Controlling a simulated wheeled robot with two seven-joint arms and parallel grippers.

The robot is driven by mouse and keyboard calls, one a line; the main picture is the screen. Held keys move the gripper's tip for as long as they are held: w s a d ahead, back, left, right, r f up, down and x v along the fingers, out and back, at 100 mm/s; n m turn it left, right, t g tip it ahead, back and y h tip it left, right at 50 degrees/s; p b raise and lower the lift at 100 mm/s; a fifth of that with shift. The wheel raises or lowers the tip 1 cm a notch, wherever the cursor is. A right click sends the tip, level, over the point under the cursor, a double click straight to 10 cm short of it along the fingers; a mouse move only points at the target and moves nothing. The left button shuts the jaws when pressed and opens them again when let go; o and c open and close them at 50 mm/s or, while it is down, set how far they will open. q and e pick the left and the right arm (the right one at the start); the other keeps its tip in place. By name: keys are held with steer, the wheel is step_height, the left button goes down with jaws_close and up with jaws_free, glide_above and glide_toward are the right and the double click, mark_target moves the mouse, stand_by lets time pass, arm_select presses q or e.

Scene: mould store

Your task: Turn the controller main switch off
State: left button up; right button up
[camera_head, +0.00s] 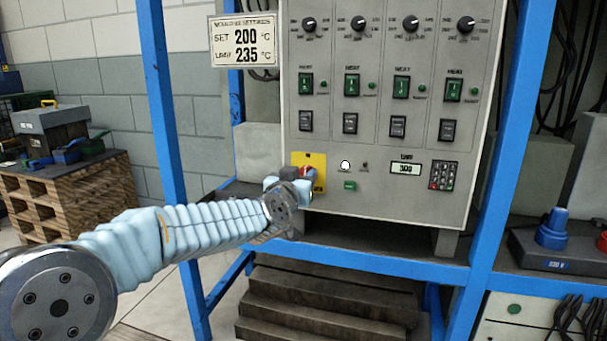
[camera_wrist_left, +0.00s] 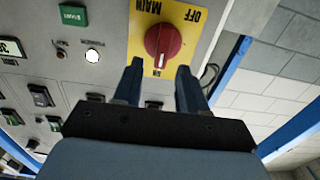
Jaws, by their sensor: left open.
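The controller (camera_head: 389,200) is a grey panel in a blue frame. Its main switch is a red rotary knob (camera_wrist_left: 163,42) on a yellow plate (camera_wrist_left: 190,18) marked MAIN and OFF in the left wrist view. In the head view the yellow plate (camera_head: 308,158) shows at the panel's lower left, with the knob mostly hidden by my left gripper (camera_head: 290,178). That gripper is open, and its two fingers (camera_wrist_left: 158,72) point at the knob, apparently without gripping it. My right gripper is not in view.
A round white lamp (camera_head: 345,165) looks lit beside the plate, with a green button (camera_head: 349,186) below it. A display (camera_head: 406,168) and keypad (camera_head: 443,176) are further right. Blue posts (camera_head: 165,100) flank the panel. A settings sign (camera_head: 243,42) hangs upper left.

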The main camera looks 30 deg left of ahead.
arm_select(q)
steer(key=shift+x, duration=1.05)
steer(key=shift+c, duration=0.3)
jaws_close()
